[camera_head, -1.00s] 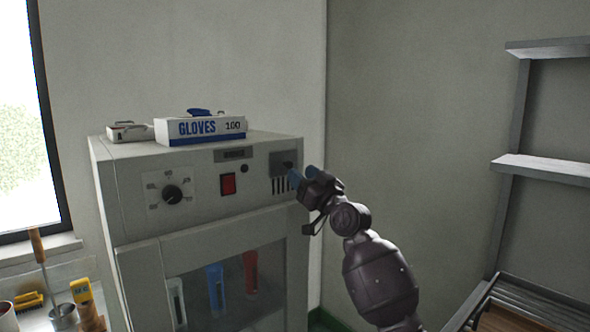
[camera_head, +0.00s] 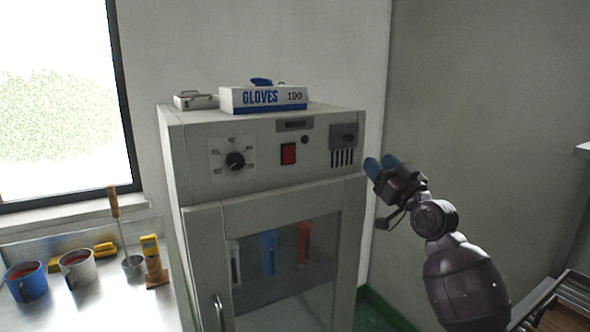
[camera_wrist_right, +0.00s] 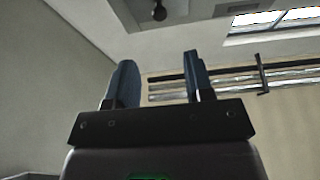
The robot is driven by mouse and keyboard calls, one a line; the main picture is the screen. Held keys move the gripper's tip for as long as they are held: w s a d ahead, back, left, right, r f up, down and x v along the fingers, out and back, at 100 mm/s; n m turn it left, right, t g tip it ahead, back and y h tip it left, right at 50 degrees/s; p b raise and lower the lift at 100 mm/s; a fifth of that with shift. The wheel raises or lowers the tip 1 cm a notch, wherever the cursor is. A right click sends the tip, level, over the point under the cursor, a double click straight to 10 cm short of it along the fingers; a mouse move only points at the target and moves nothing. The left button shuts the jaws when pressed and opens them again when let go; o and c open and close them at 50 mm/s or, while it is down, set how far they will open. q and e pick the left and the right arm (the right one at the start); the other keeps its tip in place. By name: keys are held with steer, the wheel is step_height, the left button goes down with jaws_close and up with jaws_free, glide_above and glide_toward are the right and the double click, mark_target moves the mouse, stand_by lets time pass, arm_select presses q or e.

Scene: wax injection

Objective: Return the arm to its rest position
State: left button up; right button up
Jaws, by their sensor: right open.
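My right gripper (camera_head: 381,168) shows in the head view just right of the grey cabinet's upper right side, with its blue fingertips raised. No object is seen between its fingers. In the right wrist view the two blue fingers (camera_wrist_right: 160,80) stand apart with an empty gap between them; wall and ceiling show behind. My left gripper is in neither view.
The grey cabinet (camera_head: 200,150) has a dial, a red switch (camera_head: 288,154) and a closed glass door. A glove box (camera_head: 262,98) is on top. A metal counter at left holds a blue mug (camera_head: 27,284). A slatted rack (camera_head: 575,290) stands at lower right.

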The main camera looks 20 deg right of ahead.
steer(key=s+a+f+g+h, duration=0.1)
steer(key=s+a+f+g, duration=0.15)
steer(key=f, duration=0.75)
steer(key=s+a+f+n+g, duration=0.15)
steer(key=a+f, duration=0.25)
steer(key=f, duration=0.6)
steer(key=s+a+f+m+g+h, duration=0.1)
steer(key=s+a+f+g, duration=0.2)
steer(key=f, duration=0.7)
steer(key=s+a+f+g, duration=0.2)
steer(key=s+a+f, duration=0.2)
steer(key=s+f, duration=0.5)
steer(key=s+a+f+g, duration=0.2)
steer(key=s+a+f, duration=0.1)
steer(key=s+f, duration=0.7)
steer(key=s, duration=0.4)
steer(key=shift+a+f, duration=0.15)
steer(key=shift+a, duration=0.2)
